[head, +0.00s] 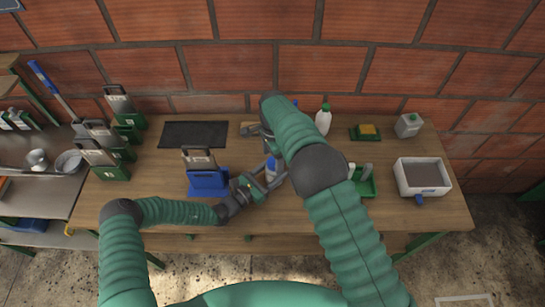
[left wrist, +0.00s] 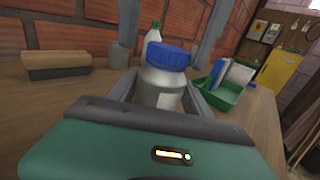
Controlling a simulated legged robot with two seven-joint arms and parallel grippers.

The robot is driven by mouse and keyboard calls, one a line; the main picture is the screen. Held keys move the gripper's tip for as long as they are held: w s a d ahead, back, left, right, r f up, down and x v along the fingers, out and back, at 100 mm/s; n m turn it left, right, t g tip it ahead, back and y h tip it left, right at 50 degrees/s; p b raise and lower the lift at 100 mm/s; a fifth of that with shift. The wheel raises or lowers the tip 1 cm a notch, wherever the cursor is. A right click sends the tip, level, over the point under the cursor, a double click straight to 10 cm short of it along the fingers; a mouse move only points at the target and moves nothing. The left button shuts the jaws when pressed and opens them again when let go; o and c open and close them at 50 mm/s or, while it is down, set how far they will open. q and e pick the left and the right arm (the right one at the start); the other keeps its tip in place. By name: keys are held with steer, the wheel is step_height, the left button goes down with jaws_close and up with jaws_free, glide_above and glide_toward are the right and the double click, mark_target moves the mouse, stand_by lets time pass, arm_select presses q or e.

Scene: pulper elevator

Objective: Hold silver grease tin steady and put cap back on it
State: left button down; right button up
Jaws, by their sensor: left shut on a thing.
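The silver grease tin (left wrist: 162,88) stands upright on the wooden bench between the fingers of my left gripper (left wrist: 160,95), which is shut on its body. The blue cap (left wrist: 168,55) sits on top of the tin; whether it is tightened cannot be told. In the head view the cap (head: 271,165) shows beside my left gripper (head: 268,180), and the tin is partly hidden. My right gripper (head: 268,143) is just behind the tin, largely covered by my right arm. In the left wrist view its two grey fingers (left wrist: 165,35) stand wide apart, either side of the cap and clear of it.
A white bottle (head: 323,120) stands behind. A green tray (head: 363,181) and a white bin (head: 423,178) are on the right. A blue holder (head: 207,181) and dark mat (head: 194,134) are on the left. A brush-like block (left wrist: 57,64) lies behind. The bench's front edge is clear.

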arm_select(q)
steer(key=shift+a, duration=0.1)
steer(key=shift+w, duration=0.15)
arm_select(e)
step_height(320, 180, up, 12)
stand_by(0.3)
arm_select(q)
steer(key=shift+c, duration=1.9)
jaws_free()
arm_select(e)
steer(key=shift+f, duration=0.1)
arm_select(q)
steer(key=b+v, duration=0.2)
steer(key=v, duration=1.4)
steer(key=shift+f, duration=0.1)
steer(key=shift+s+a, duration=0.4)
arm_select(e)
step_height(320, 180, down, 2)
steer(key=shift+f, duration=0.2)
